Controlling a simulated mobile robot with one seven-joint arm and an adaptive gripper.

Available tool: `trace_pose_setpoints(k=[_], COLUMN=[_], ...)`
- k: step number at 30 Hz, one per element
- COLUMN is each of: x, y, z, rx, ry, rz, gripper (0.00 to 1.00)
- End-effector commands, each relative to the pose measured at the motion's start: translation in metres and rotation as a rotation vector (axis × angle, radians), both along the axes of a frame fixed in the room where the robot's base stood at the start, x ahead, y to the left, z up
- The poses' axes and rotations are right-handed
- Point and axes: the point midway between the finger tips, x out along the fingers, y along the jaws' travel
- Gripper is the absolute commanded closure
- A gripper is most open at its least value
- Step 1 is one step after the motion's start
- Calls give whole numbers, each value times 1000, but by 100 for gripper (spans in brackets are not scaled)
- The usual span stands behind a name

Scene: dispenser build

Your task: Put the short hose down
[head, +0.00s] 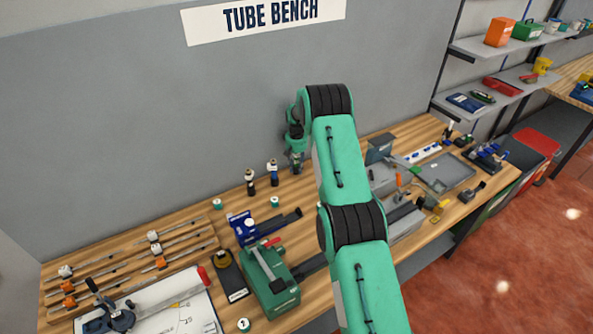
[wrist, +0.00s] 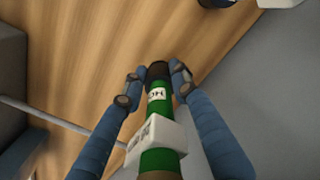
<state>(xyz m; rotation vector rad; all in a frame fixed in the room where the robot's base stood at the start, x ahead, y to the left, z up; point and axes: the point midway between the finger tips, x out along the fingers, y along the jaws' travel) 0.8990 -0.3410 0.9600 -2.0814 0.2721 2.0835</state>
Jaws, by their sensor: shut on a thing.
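In the wrist view my gripper (wrist: 157,82) is shut on a green tube-like piece, the short hose (wrist: 158,161). The hose has a black end between the blue fingertips, a lettered white label and a white block around it. The wooden bench top (wrist: 75,50) shows beyond the fingertips; I cannot tell whether the hose touches it. In the head view my gripper (head: 296,162) is over the back of the bench, partly behind my arm. The hose is too small to make out there.
Two dark bottle-like pieces with pale tops (head: 250,184) stand left of my gripper. A blue fixture (head: 241,228) and a green machine (head: 270,284) are in front. Grey trays (head: 447,172) lie to the right. The grey wall (head: 150,120) is close behind.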

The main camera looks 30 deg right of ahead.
Motion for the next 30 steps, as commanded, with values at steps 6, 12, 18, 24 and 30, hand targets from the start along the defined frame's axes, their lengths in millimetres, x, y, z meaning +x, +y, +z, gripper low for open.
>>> trace_pose_setpoints(k=[6,12,18,24,30], x=[0,0,0,0,0], y=[0,0,0,0,0], z=[-16,-18,-19,-22,-22], rx=[-1,-1,-1,0,0], ry=[-2,-2,-2,0,0], rz=[0,0,0,0,0], gripper=[100,100,100,58,53])
